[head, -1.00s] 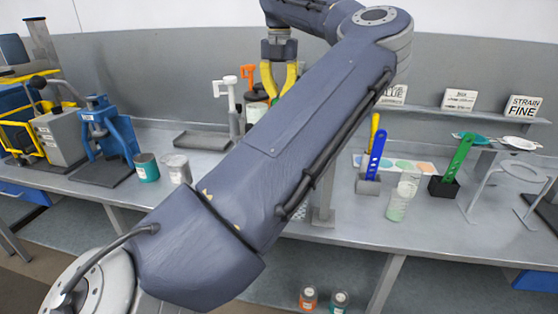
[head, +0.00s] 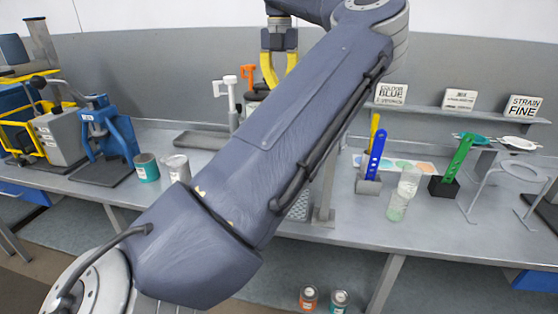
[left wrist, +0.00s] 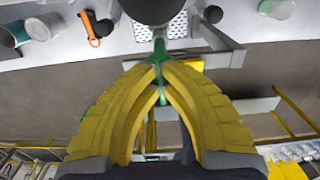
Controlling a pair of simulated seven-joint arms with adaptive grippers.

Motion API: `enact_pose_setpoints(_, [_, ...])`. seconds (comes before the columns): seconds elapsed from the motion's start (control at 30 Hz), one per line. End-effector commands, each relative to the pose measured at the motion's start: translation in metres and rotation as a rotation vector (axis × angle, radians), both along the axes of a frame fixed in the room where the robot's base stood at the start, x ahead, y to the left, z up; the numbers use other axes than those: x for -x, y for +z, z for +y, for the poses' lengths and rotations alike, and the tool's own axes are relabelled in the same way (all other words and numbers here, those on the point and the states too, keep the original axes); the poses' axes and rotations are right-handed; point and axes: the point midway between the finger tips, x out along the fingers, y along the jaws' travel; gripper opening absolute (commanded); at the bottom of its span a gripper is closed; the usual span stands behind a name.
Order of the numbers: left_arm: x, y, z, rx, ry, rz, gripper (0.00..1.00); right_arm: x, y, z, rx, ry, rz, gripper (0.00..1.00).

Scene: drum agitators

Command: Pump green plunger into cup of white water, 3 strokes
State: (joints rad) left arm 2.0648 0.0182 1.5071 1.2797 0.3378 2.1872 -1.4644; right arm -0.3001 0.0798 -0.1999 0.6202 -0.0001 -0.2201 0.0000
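My left gripper (left wrist: 158,72) has its yellow fingers closed around a green handle, the green plunger (left wrist: 158,48), in the left wrist view. In the head view the upper part of the left gripper's fingers (head: 279,68) shows near the back wall; the fingertips and plunger are hidden behind my large arm link. I cannot tell whether the plunger is in a cup. The cup of white water cannot be made out for certain. A pale translucent cup (head: 396,208) stands at the right of the bench. My right gripper is not in view.
A white handled tool (head: 231,98) and an orange one (head: 247,72) stand left of the gripper. A teal can (head: 147,168) and a whitish can (head: 177,168) stand at left. Blue (head: 376,158) and green (head: 459,157) upright tools stand at right.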

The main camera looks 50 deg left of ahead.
Motion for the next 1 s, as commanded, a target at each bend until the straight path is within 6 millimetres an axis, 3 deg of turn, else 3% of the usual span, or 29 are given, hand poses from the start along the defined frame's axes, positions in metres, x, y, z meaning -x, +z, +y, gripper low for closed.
enact_pose_setpoints(0.5, [0.000,0.029,0.001,-0.001,0.000,-0.002,0.00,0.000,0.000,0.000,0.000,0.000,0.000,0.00])
enact_pose_setpoints(1.0, [0.000,0.033,0.000,-0.001,0.000,0.000,0.00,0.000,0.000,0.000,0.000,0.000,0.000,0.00])
